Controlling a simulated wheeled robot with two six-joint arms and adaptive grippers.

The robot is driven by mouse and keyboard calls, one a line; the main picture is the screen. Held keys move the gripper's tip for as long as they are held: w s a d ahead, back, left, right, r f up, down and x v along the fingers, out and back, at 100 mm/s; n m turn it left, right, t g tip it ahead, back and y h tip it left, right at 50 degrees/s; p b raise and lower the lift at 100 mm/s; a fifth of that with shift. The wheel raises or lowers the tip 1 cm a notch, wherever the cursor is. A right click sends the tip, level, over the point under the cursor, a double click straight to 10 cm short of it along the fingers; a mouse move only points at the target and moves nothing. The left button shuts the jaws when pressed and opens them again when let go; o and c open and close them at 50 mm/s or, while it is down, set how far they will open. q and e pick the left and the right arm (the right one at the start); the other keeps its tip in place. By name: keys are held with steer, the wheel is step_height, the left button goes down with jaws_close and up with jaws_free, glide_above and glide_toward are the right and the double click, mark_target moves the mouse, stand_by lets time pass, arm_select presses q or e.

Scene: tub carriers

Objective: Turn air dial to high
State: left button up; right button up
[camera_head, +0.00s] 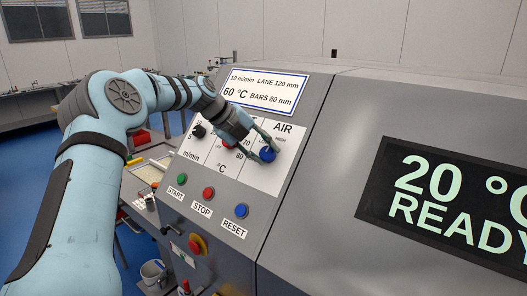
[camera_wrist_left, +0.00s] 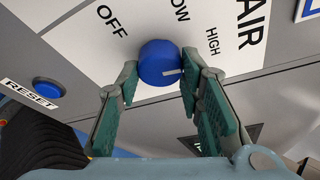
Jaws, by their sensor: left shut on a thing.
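The blue air dial (camera_head: 267,154) is on the white panel under the word AIR in the head view. In the left wrist view the dial (camera_wrist_left: 157,58) shows a short white mark, which points right, toward the side of the HIGH label (camera_wrist_left: 212,40). The OFF label (camera_wrist_left: 112,20) is at its upper left and the LOW label (camera_wrist_left: 180,9) above. My left gripper (camera_head: 264,148) has its fingers on either side of the dial and is shut on it; it also shows in the left wrist view (camera_wrist_left: 160,72). My right gripper is not in view.
A black knob (camera_head: 198,131) and a red knob (camera_head: 227,143) sit left of the air dial. START (camera_head: 181,178), STOP (camera_head: 208,192) and RESET (camera_head: 241,210) buttons are below. A dark display (camera_head: 450,200) reads 20 °C READY. A red-and-yellow button (camera_head: 197,244) is lower down.

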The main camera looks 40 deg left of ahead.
arm_select(q)
steer(key=shift+f, duration=0.1)
stand_by(0.4)
steer(key=o, duration=1.2)
steer(key=shift+c, duration=0.2)
steer(key=v, duration=1.2)
steer(key=shift+w, duration=0.15)
steer(key=shift+m, duration=0.3)
